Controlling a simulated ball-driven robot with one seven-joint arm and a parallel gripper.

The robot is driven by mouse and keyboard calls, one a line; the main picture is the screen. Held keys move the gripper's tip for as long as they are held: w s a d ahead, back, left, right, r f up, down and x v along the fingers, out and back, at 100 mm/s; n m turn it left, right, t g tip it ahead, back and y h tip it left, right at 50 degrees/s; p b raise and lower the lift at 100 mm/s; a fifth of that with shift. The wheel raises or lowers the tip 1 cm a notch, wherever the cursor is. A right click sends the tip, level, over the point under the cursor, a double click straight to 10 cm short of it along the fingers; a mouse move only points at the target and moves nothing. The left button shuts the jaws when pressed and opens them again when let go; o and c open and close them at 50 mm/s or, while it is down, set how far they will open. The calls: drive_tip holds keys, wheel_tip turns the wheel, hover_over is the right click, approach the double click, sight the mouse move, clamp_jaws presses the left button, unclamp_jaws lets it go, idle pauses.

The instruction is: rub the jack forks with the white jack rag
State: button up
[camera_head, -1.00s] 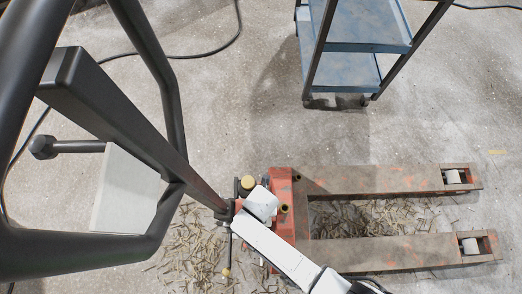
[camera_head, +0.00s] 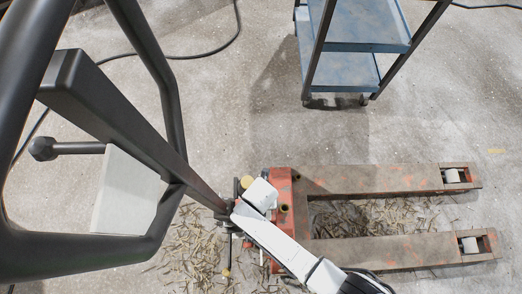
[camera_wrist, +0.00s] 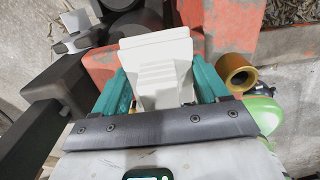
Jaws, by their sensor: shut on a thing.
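The white jack rag (camera_wrist: 155,62) looks like a folded, stepped pad between the teal fingers of my gripper (camera_wrist: 163,85), which is shut on it. In the wrist view it is over the worn red-orange jack body (camera_wrist: 225,28), with a brass-coloured cap (camera_wrist: 237,72) to the right; contact cannot be told. In the head view, the far fork (camera_head: 380,180) and near fork (camera_head: 400,251) extend right from the red body (camera_head: 284,205). They are brown with orange patches. My white arm reaches the jack's left end; the fingertips cannot be made out there.
The black jack handle (camera_head: 120,100) fills the left, with a pale sheet (camera_head: 125,195) beside its peg. A blue-shelved cart (camera_head: 345,70) stands behind the jack. Wood shavings (camera_head: 370,216) lie between the forks. A dark cable (camera_head: 215,52) crosses the floor.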

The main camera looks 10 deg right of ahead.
drive_tip(key=shift+s+a+f+p, duration=0.15)
drive_tip(key=shift+s+p, duration=0.2)
drive_tip(key=shift+s, duration=0.95)
wheel_tip(320, 180, up, 6)
drive_tip(key=p, duration=0.6)
drive_tip(key=shift+w, duration=0.1)
